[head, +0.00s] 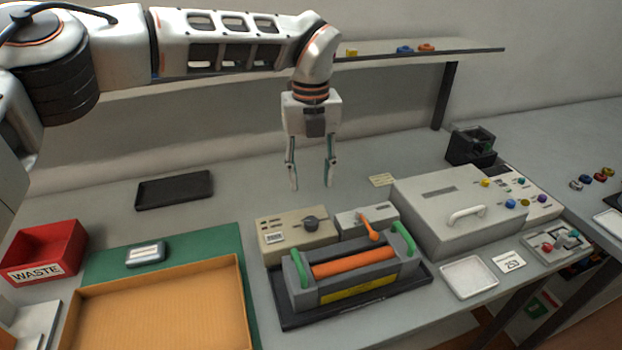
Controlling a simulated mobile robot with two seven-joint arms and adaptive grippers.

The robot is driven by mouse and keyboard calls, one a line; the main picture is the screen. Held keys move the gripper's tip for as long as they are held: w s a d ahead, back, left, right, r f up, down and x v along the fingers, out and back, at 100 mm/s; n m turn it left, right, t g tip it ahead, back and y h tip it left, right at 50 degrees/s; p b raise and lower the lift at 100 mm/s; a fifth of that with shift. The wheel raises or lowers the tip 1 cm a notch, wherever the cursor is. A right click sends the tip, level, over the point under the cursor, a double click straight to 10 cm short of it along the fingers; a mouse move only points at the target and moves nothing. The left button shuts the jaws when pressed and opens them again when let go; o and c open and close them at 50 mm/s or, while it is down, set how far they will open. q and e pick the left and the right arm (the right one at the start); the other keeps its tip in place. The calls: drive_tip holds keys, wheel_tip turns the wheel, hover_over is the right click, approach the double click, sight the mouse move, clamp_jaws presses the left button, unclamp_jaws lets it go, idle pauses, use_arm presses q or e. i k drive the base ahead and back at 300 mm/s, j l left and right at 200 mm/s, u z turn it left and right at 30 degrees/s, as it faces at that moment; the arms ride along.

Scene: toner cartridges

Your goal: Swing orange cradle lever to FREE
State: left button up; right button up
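The orange cradle lever (369,225) stands tilted at the back of the grey cradle (300,288), its knob end toward the upper left. An orange roller cartridge (355,262) lies in the cradle between two green handles. The words LOCK or FREE cannot be read at this size. My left gripper (311,186) hangs fingers down above the bench, behind and to the left of the lever and apart from it. Its two fingers are spread with nothing between them. My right gripper is not in view.
A beige box with a dark knob (298,232) stands left of the lever. A large grey lidded box (455,205) stands close on the right. A red WASTE bin (42,251) and orange tray (160,310) are at left. A shelf (460,47) runs behind.

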sight(374, 236)
drive_tip(key=k, duration=1)
